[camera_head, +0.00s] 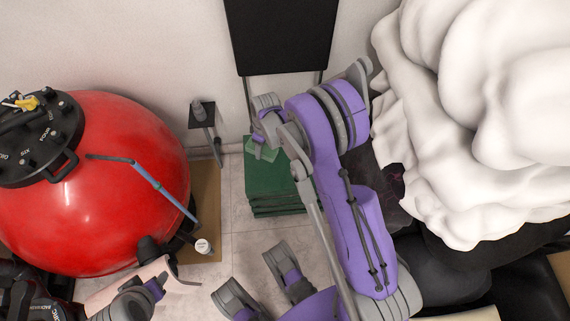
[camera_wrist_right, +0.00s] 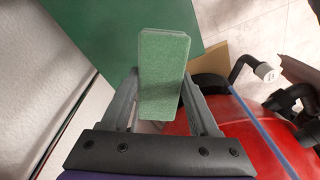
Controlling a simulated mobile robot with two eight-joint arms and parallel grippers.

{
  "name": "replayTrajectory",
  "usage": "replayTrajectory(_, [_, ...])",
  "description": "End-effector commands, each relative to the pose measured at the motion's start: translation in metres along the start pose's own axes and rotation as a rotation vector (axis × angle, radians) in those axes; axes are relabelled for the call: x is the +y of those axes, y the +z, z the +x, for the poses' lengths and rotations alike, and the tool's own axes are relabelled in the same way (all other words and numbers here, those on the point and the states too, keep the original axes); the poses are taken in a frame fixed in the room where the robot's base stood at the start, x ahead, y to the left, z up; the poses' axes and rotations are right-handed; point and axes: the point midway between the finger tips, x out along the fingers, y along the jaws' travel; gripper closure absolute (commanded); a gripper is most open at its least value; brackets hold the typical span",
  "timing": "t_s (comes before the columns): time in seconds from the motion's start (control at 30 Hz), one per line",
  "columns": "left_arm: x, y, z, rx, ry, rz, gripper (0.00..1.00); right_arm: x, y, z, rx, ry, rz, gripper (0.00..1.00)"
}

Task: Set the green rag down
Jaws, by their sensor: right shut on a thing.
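The green rag (camera_head: 262,152) is a small, light green, thick rectangle. My right gripper (camera_head: 268,139) is shut on it, and the rag sticks out past the fingertips. In the right wrist view the rag (camera_wrist_right: 165,62) stands between the two grey fingers of the right gripper (camera_wrist_right: 164,85). A dark green stack (camera_head: 270,182) with a flat top is below the rag in the head view; its flat top also shows in the wrist view (camera_wrist_right: 105,30). I cannot tell whether the rag touches it.
A large red pool filter (camera_head: 110,215) with a black valve top (camera_head: 35,138) stands at left. A small dark stand (camera_head: 203,115) is by the wall. White bulky bags (camera_head: 500,90) fill the right side. Pale tiled floor (camera_head: 235,235) is free in front of the stack.

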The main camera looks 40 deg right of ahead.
Motion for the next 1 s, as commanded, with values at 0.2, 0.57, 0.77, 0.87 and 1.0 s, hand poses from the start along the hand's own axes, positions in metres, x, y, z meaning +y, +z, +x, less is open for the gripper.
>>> replayTrajectory(0.2, [0.000,0.009,0.031,-0.011,0.000,0.000,0.50,0.010,0.015,0.043,-0.098,0.035,-0.130,0.83])
replayTrajectory(0.57, [0.000,0.013,0.048,-0.016,0.000,0.000,0.50,0.013,0.021,0.100,-0.106,0.041,-0.144,0.83])
replayTrajectory(0.77, [0.000,0.015,0.052,-0.017,0.000,0.000,0.50,0.014,0.022,0.115,-0.105,0.041,-0.143,0.83])
replayTrajectory(0.87, [0.000,0.016,0.056,-0.018,0.000,0.000,0.50,0.015,0.024,0.130,-0.105,0.040,-0.142,0.83])
replayTrajectory(1.0, [0.000,0.016,0.059,-0.018,0.000,0.000,0.50,0.015,0.025,0.141,-0.105,0.041,-0.142,0.83])
